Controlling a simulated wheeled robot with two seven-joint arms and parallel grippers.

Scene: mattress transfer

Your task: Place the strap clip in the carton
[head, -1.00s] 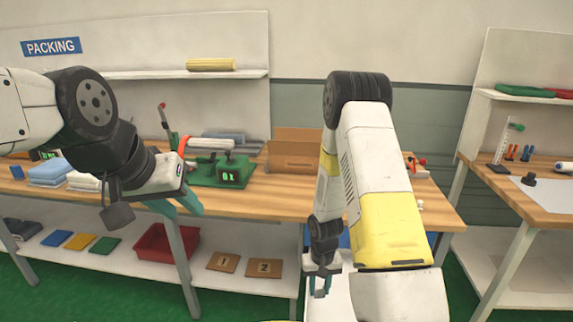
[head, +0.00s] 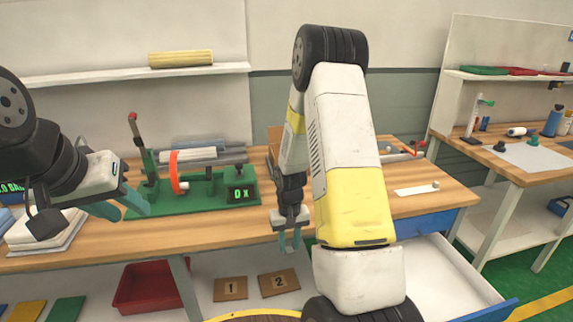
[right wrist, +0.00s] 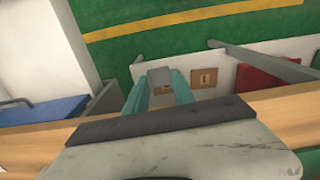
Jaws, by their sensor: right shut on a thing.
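My right gripper (head: 290,241) hangs in front of the bench's front edge, fingers down. In the right wrist view its teal fingers (right wrist: 161,88) are shut on a small grey piece, which I take to be the strap clip (right wrist: 160,76). The clip is too small to make out in the head view. The brown cardboard carton (head: 274,138) stands on the bench behind my right arm, which hides most of it. My left gripper (head: 136,204) is at the left, over the bench's front part; its finger gap is unclear.
A green fixture (head: 197,193) with a red-tipped lever and an orange ring stands on the bench (head: 180,228). An open drawer (head: 437,270) juts out at the right. A red bin (head: 150,287) and numbered brown plates (head: 230,289) lie on the lower shelf.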

